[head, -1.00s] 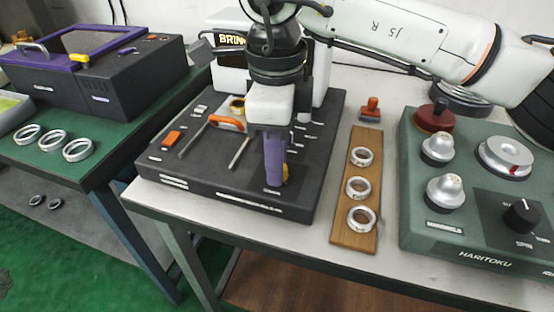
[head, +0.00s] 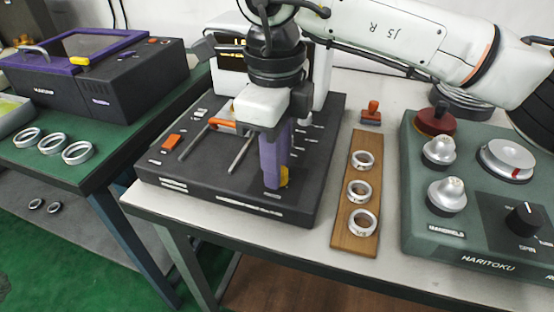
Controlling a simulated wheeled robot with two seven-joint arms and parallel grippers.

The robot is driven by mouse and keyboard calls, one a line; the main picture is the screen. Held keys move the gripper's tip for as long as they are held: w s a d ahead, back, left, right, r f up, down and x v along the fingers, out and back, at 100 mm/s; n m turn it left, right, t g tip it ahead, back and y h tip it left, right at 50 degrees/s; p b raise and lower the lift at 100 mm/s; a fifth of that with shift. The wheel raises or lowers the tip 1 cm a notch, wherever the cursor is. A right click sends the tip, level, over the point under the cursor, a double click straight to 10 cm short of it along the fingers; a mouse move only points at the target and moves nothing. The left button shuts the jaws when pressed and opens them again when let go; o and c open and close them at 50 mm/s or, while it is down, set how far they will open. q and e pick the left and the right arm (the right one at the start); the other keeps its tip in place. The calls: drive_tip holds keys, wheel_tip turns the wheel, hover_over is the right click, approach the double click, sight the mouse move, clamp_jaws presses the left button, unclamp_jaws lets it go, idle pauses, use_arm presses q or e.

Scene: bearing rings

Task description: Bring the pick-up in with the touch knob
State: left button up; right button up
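The black gauge (head: 200,188) stands on the middle table, with a slotted top and an orange part (head: 222,124) behind my gripper. A small yellow knob (head: 284,177) sits at its front right. My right gripper (head: 274,180) points down there, its purple fingers standing at the knob and covering part of it. Whether the fingers are closed on the knob cannot be seen. The pick-up cannot be made out clearly; my wrist hides the middle of the gauge top. A display (head: 231,56) at the back is partly covered. My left gripper is out of view.
A wooden strip (head: 347,235) with three metal rings lies right of the gauge, a red-orange stamp (head: 371,113) behind it. A green console (head: 420,228) with knobs stands further right. On the left table are a purple-and-black machine (head: 125,95) and three rings (head: 78,152).

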drive_tip(key=o, duration=0.4)
drive_tip(key=shift+r, duration=0.15)
drive_tip(key=r, duration=0.5)
drive_tip(key=r+p, duration=0.1)
drive_tip(key=r, duration=0.4)
drive_tip(key=shift+s+a+r+p, duration=0.1)
drive_tip(key=shift+s+p, duration=0.1)
drive_tip(key=shift+p, duration=0.1)
